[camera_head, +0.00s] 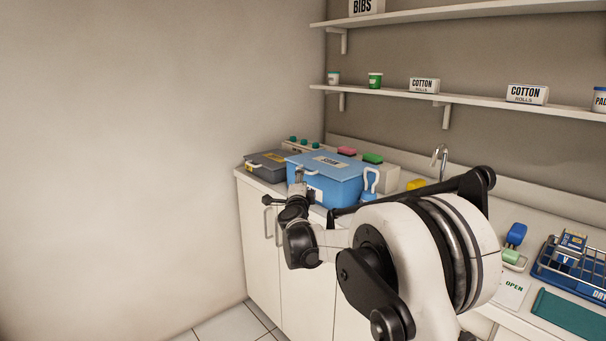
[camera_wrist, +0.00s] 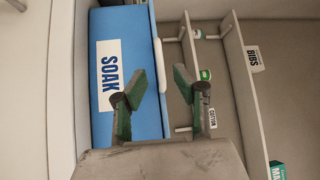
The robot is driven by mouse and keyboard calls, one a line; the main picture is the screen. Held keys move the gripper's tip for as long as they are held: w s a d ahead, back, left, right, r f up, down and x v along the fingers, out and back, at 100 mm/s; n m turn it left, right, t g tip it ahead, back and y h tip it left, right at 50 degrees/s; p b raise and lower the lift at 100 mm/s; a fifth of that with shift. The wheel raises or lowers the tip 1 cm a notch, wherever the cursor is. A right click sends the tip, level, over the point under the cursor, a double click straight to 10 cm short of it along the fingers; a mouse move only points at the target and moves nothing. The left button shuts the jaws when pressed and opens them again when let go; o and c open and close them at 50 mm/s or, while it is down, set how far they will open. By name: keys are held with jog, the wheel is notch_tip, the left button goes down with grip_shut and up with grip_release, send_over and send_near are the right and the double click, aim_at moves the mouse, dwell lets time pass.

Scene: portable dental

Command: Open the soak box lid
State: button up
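My gripper (camera_head: 297,190) is at the box's near left front in the head view. Whether a finger touches the box cannot be told.
A grey lidded box (camera_head: 265,165) stands left of the soak box. Pink (camera_head: 346,151) and green (camera_head: 373,157) items lie behind it. A faucet (camera_head: 440,158) and a blue rack (camera_head: 575,265) are farther right. Shelves (camera_head: 460,97) hang above. My arm hides part of the counter.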

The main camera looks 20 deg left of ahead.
jog(key=x, duration=0.6)
jog(key=shift+w+a+b, duration=0.1)
jog(key=shift+w+b, duration=0.1)
jog(key=shift+b, duration=0.1)
jog(key=shift+c, duration=0.3)
grip_shut()
